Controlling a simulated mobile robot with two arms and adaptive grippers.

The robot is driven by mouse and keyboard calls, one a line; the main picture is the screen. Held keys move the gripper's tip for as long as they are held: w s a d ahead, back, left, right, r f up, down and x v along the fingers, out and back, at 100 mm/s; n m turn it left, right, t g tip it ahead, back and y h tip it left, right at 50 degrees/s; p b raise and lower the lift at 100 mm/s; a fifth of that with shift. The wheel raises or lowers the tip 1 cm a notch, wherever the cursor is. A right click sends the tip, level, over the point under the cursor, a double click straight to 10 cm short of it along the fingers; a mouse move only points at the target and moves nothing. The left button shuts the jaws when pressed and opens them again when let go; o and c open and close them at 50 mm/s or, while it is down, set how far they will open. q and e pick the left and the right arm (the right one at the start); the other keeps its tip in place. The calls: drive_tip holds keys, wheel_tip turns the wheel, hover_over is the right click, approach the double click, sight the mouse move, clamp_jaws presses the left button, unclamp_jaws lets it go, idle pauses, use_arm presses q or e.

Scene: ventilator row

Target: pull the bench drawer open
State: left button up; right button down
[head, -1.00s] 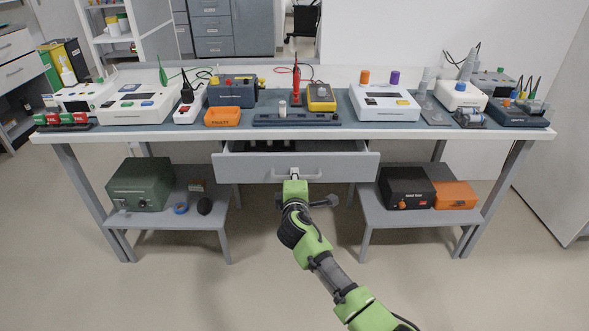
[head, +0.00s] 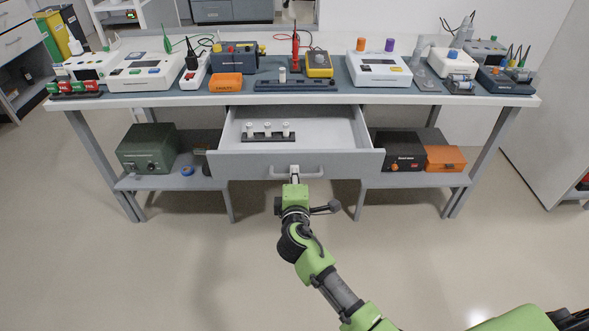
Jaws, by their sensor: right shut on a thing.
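The bench drawer (head: 240,165) is pulled well out from under the bench top (head: 190,99). Its white inside shows, with a dark rack (head: 268,137) holding several small white-topped pieces. The drawer's grey bar handle (head: 310,176) is at the middle of its front. My right gripper (head: 294,176) is shut on the handle, at the handle's centre; the fingertips are small and partly hidden by the green wrist. My left gripper is not in view.
A green box (head: 147,148) sits on the left lower shelf, black (head: 398,150) and orange (head: 444,158) boxes on the right one. The floor in front is clear.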

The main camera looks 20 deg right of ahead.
drive_tip(key=c, duration=2.5)
unclamp_jaws()
drive_tip(key=v, duration=1.2)
